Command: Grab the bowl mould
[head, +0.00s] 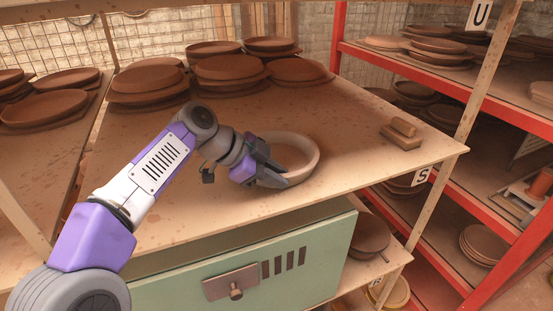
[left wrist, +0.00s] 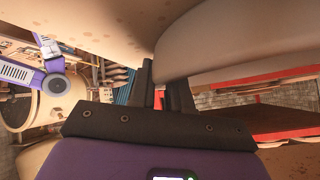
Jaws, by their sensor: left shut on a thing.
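The bowl mould (head: 306,147) is a pale, round, ring-like piece on the wooden table top, right of the middle in the head view. My left gripper (head: 277,173) reaches in from the left and is shut on the near left part of its rim. In the left wrist view the mould (left wrist: 230,45) fills the upper right as a large pale curved wall. The dark fingers of my left gripper (left wrist: 163,95) meet its lower edge there. The mould's near left rim is partly hidden by the gripper. My right gripper is not in view.
Stacks of brown clay discs (head: 228,68) stand along the back of the table top (head: 360,165). Two small brown blocks (head: 402,132) lie to the right. A green cabinet (head: 300,235) is under the table, and red shelving (head: 445,85) stands at the right. The table between is clear.

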